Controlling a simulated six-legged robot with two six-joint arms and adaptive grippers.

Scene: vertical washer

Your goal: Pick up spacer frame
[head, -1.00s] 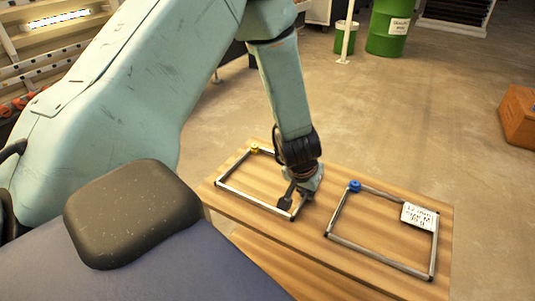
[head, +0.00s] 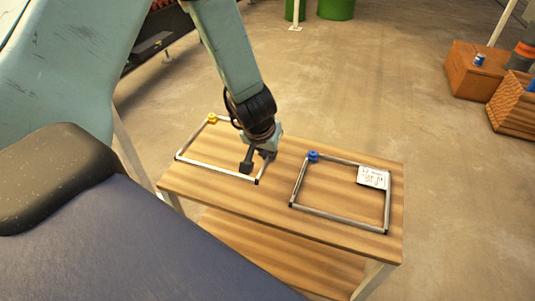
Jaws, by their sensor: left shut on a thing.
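A spacer frame with a yellow corner piece (head: 212,169) is at the left end of the wooden table. My left gripper (head: 256,168) is shut on its right side bar, near the front right corner. The far side of this frame is partly hidden behind my gripper. I cannot tell whether the frame touches the table. A second spacer frame with a blue corner piece (head: 338,216) lies flat at the right of the table, apart from the gripper. My right gripper is not in view.
The wooden table (head: 275,204) has a lower shelf (head: 280,250). A white card (head: 373,178) with writing lies at the second frame's far right corner. Wooden boxes (head: 472,72) stand at the far right. Green drums (head: 336,8) stand at the back. The floor between is clear.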

